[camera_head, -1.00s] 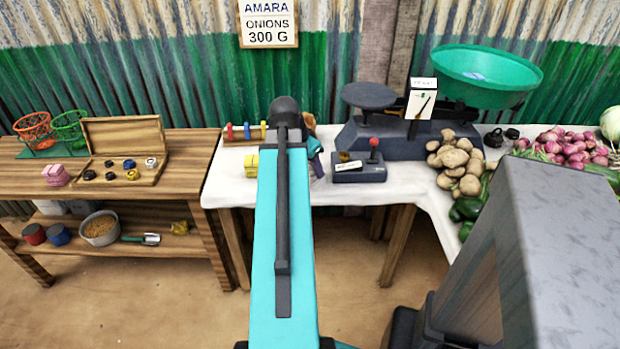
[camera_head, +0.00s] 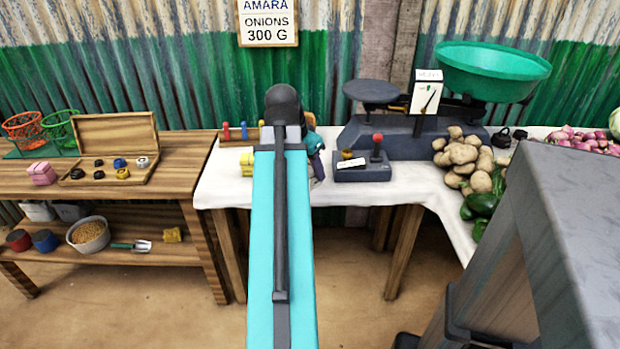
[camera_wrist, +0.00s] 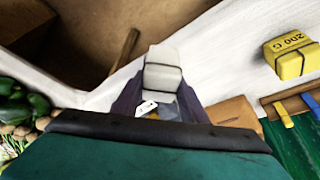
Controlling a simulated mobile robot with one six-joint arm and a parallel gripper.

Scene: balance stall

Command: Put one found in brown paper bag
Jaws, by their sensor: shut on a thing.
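The block appears to be above the white tabletop (camera_wrist: 215,60), but I cannot tell how high. A brown, paper-coloured thing (camera_wrist: 235,112) lies just right of the fingers in the wrist view. It may be the brown paper bag, but only part of it shows. In the head view my arm covers that spot.
A yellow block marked 200 G (camera_wrist: 290,55) stands on the table near a rack with coloured handles (camera_head: 243,132). Right of my arm are a small dark box with a red knob (camera_head: 362,170), a scale with a green bowl (camera_head: 492,70) and potatoes (camera_head: 466,157).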

